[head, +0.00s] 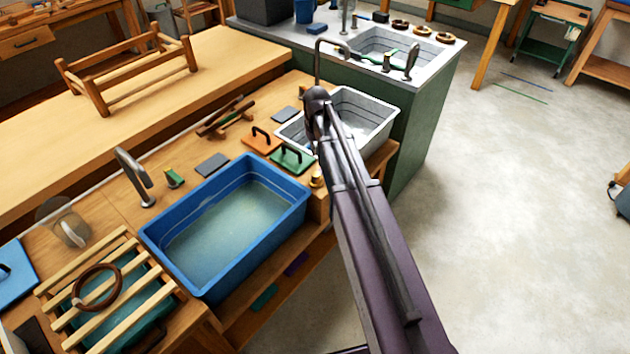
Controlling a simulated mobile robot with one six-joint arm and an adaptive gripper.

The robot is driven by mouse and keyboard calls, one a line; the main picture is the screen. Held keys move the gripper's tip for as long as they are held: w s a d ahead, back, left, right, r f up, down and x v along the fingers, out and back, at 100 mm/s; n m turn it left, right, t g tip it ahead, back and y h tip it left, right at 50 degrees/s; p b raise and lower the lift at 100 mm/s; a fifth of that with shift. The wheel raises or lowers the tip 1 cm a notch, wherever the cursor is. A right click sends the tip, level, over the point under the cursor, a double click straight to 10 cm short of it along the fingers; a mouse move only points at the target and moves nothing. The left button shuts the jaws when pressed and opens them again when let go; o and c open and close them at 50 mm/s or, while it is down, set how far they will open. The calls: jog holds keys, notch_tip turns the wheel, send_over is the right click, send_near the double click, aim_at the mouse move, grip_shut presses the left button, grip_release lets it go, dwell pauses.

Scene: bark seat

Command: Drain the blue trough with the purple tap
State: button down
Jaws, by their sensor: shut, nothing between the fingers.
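The blue trough (170,262) stands on the wooden bench at centre left, with murky greenish water (228,225) in it. A grey spout (137,178) arches at its back left corner. A small brass-coloured fitting (317,179) shows just past the trough's right end, partly behind my arm; I cannot tell if it is a tap. No tap that is clearly purple shows. My dark purplish arm reaches up from the bottom to a joint near the white basin. My gripper is hidden beyond or behind the arm, so its fingers do not show.
A white basin (375,124) holds water right of the trough. Orange (262,140) and green (291,160) handled boards lie between them. A slatted rack (75,317) with a brown ring stands at left. The floor (510,220) at right is clear.

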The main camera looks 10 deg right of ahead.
jog(key=shift+f+b, duration=1.6)
jog(key=shift+f, duration=0.1)
jog(key=shift+s+d, duration=0.1)
jog(key=shift+s, duration=0.1)
jog(key=shift+s+d, duration=0.5)
jog(key=shift+s, duration=0.35)
jog(key=shift+s+d, duration=0.5)
jog(key=shift+s, duration=0.35)
jog(key=shift+s+d, duration=0.5)
jog(key=shift+s, duration=0.35)
jog(key=shift+r+p, duration=2.05)
jog(key=shift+r, duration=0.05)
jog(key=s+a, duration=0.2)
jog(key=s, duration=0.4)
jog(key=shift+s+a, duration=0.2)
jog(key=shift+a, duration=0.1)
jog(key=shift+f, duration=0.1)
